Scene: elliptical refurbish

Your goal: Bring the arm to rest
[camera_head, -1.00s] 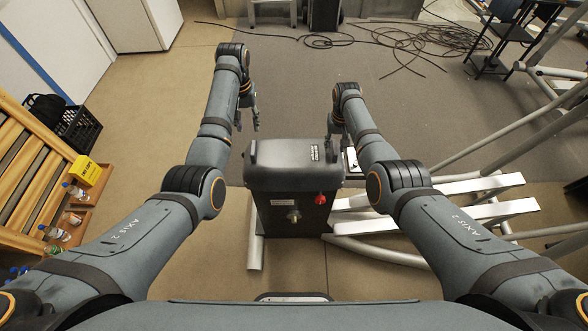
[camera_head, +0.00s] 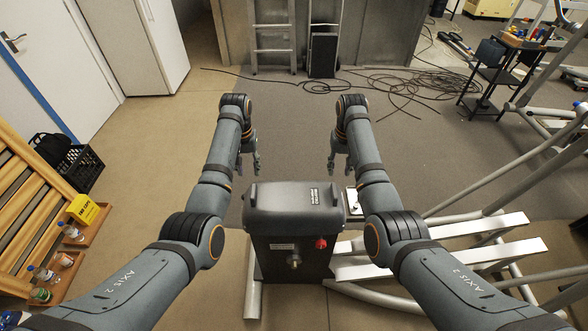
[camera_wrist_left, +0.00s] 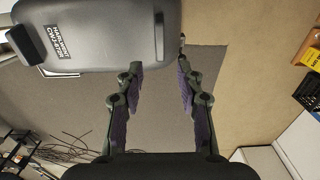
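My left gripper (camera_head: 248,163) hangs past the back left of the grey machine housing (camera_head: 293,207). In the left wrist view the two fingers of my left gripper (camera_wrist_left: 160,85) stand apart with only floor between them, so it is open and empty. The housing (camera_wrist_left: 95,35) fills the upper left of that view, beside the fingers. My right gripper (camera_head: 341,162) hangs past the back right of the housing. Its fingers look spread, with nothing seen between them. Both arms reach forward, one on each side of the housing.
White rails (camera_head: 480,230) and grey tubes of the machine lie to the right. A wooden rack with a yellow box (camera_head: 84,209) and bottles stands at the left, near a black crate (camera_head: 82,168). Loose cables (camera_head: 400,88) lie on the floor ahead. The grey mat between is clear.

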